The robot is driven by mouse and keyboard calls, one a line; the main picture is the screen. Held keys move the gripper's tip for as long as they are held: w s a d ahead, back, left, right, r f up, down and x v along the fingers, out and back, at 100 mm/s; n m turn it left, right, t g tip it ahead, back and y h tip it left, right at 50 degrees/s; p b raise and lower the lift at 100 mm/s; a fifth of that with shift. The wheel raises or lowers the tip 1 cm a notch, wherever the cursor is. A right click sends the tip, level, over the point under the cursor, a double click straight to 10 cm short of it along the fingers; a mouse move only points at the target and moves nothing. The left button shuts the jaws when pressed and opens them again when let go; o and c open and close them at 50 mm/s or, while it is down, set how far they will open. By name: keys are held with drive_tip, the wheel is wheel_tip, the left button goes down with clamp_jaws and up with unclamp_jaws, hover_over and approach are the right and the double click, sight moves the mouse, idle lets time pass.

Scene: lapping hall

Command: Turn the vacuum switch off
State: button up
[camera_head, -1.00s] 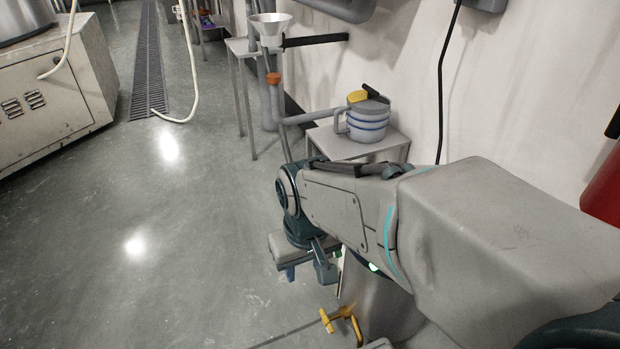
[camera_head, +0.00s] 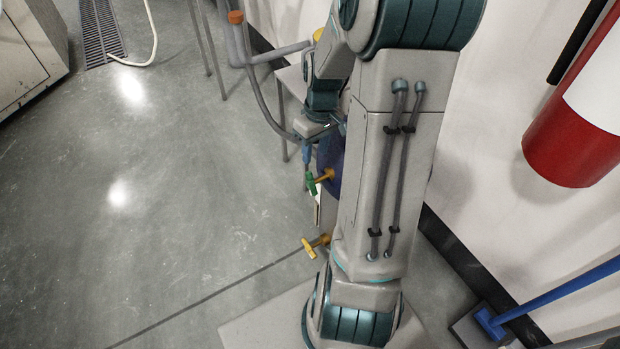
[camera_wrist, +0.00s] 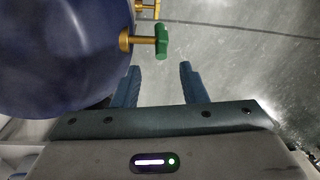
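I cannot pick out anything that is clearly the vacuum switch. A green T-shaped handle (camera_head: 312,184) on a brass stem sticks out from a dark blue rounded vessel (camera_head: 331,158), partly hidden behind my arm. In the wrist view the green handle (camera_wrist: 162,41) lies just beyond my fingertips, and the blue vessel (camera_wrist: 60,50) fills the upper left. My gripper (camera_wrist: 159,82) is open and empty, its two blue fingers apart, not touching the handle. In the head view my gripper (camera_head: 307,154) is small, above the green handle.
A yellow T-handle (camera_head: 316,245) sits lower, beside my arm. A red cylinder with a white label (camera_head: 570,140) hangs at the right wall. A blue-handled tool (camera_head: 550,295) is at lower right. Grey pipes and a stand are behind. The floor (camera_head: 180,190) to the left is clear.

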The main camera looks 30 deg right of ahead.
sight(312, 178)
drive_tip(key=f+b, duration=0.1)
drive_tip(key=f, duration=0.3)
drive_tip(key=a+f+b, duration=0.1)
drive_tip(key=f+b, duration=0.1)
drive_tip(key=f, duration=0.2)
drive_tip(key=f+b, duration=0.1)
drive_tip(key=f, duration=0.3)
drive_tip(key=shift+s+a+f+b, duration=0.1)
drive_tip(key=shift+a+f+b, duration=0.15)
drive_tip(key=shift+b, duration=0.15)
drive_tip(key=shift+d, duration=0.1)
clamp_jaws()
